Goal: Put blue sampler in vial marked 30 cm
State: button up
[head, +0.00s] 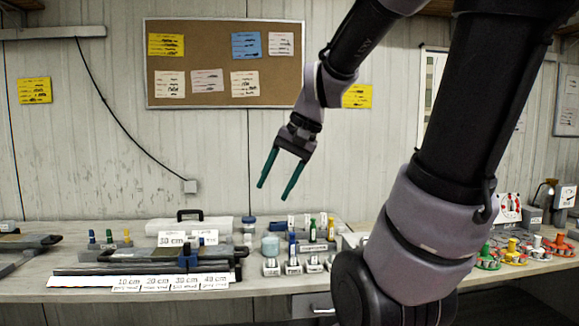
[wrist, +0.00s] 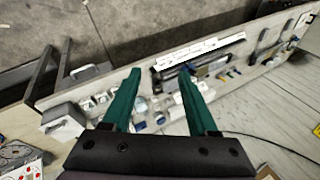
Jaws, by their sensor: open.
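My gripper (head: 274,191) is open and empty, high above the bench with its green fingers pointing down. In the wrist view its open fingers (wrist: 159,74) frame the bench below. A blue upright piece (head: 292,245) stands among small bottles right of centre; another blue piece (head: 188,258) stands at the dark core liner (head: 140,256). I cannot tell which one is the sampler. A large card marked 30 cm (head: 172,239) stands behind the liner, and a small 30 cm label (head: 186,282) is at its front. Small vials (head: 292,266) stand in front of the bottles; their marks are unreadable.
A white case (head: 190,226) with a dark handle stands behind the liner. A block with coloured pegs (head: 109,240) is to the left. Colourful stands (head: 510,250) are at the right. The air around my gripper is clear; a pinboard (head: 224,63) hangs behind.

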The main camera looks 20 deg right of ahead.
jog(key=s+d+r+n+t+h, duration=0.1)
jog(key=s+r+n+t, duration=0.1)
jog(key=s+r+t, duration=0.1)
jog(key=shift+s+d+r+h, duration=0.15)
jog(key=shift+s+r+h, duration=0.15)
jog(key=shift+s+r, duration=0.35)
